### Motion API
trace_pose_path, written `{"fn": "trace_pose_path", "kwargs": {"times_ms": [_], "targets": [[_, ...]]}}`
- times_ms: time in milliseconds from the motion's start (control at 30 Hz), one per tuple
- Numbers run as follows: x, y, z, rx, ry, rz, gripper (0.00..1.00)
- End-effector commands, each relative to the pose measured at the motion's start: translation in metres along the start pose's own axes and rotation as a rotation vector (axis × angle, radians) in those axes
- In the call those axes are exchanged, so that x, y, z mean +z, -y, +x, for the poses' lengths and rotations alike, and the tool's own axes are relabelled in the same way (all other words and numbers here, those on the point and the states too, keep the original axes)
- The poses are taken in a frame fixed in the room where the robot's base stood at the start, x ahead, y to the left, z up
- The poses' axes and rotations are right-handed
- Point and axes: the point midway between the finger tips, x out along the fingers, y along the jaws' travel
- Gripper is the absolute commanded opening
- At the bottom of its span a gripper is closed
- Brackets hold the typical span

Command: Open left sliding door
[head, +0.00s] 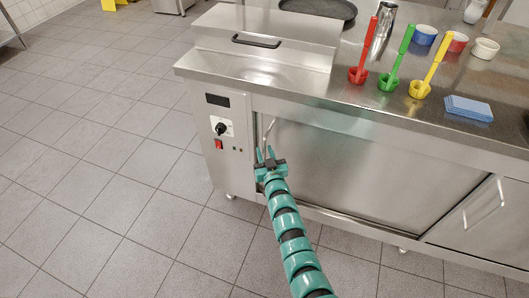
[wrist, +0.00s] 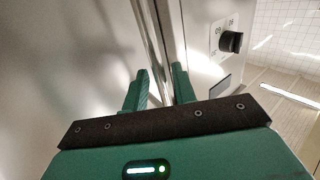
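The left sliding door (head: 375,178) is a brushed steel panel on the front of the steel counter, and its left edge is by the control panel. Its thin vertical bar handle (head: 267,135) is at that left edge. My gripper (head: 266,152) is at the handle's lower part, fingers pointing up and towards the door. In the wrist view my gripper (wrist: 160,76) has its two teal fingers apart, with the bar handle (wrist: 149,38) running down between them. I see a gap beside the bar; contact is not clear.
The control panel has a black knob (head: 221,129) and a red switch (head: 219,144) just left of the handle. A second door (head: 485,218) with a slanted-looking handle is at right. Ladles, bowls and blue cloths (head: 468,108) lie on the counter.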

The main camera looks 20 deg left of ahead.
Motion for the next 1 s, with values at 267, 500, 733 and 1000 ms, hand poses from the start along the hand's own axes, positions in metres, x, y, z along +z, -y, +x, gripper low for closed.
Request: {"fn": "trace_pose_path", "kwargs": {"times_ms": [267, 500, 733, 1000], "targets": [[0.0000, 0.0004, 0.0074, -0.001, 0.000, 0.001, 0.27], [-0.0001, 0.0005, 0.0073, -0.001, 0.000, 0.001, 0.17], [-0.0001, 0.0004, 0.0072, -0.001, 0.000, 0.000, 0.00], [-0.0033, -0.0068, 0.0021, -0.001, 0.000, -0.002, 0.00]]}}
